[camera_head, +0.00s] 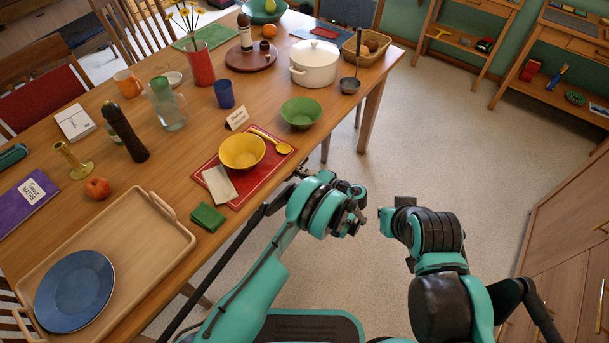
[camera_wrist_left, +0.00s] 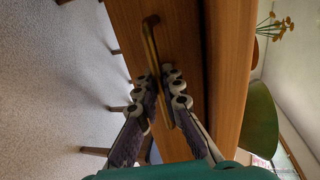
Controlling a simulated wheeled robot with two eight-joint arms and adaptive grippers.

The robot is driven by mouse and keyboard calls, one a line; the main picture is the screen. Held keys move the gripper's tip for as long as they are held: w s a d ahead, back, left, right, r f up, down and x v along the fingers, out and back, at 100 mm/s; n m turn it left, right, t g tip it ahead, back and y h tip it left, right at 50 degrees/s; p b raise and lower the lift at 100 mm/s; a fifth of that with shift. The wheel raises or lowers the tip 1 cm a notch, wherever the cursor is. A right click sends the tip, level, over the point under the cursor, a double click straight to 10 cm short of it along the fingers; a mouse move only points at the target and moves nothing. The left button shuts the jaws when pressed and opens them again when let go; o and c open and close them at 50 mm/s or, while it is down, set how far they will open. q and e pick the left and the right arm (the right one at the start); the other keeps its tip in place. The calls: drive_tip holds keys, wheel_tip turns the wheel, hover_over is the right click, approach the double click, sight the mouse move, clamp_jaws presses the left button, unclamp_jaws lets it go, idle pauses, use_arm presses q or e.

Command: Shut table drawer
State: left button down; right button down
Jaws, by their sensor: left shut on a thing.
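The table drawer's wooden front (camera_wrist_left: 185,45) fills the middle of the left wrist view, beside the table's edge (camera_wrist_left: 230,60). A long brass-coloured handle (camera_wrist_left: 151,45) runs along it. My left gripper (camera_wrist_left: 160,84) has one finger on each side of the handle and is shut on it. In the head view my left gripper (camera_head: 303,174) is at the table's near edge, partly hidden by its own wrist. The drawer is hidden there, and I cannot tell how far out it stands. My right gripper (camera_head: 391,222) is off to the right, clear of the table; its fingers are unclear.
A tray (camera_head: 150,230) lies at the left. Open floor (camera_head: 455,140) lies right of the table, with cabinets (camera_head: 565,235) beyond.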

use_arm(q)
drive_tip(key=shift+w+a, duration=0.15)
drive_tip(key=c, duration=1.9)
unclamp_jaws()
drive_tip(key=shift+a, duration=0.1)
drive_tip(key=v, duration=0.7)
drive_tip(key=shift+d, duration=0.3)
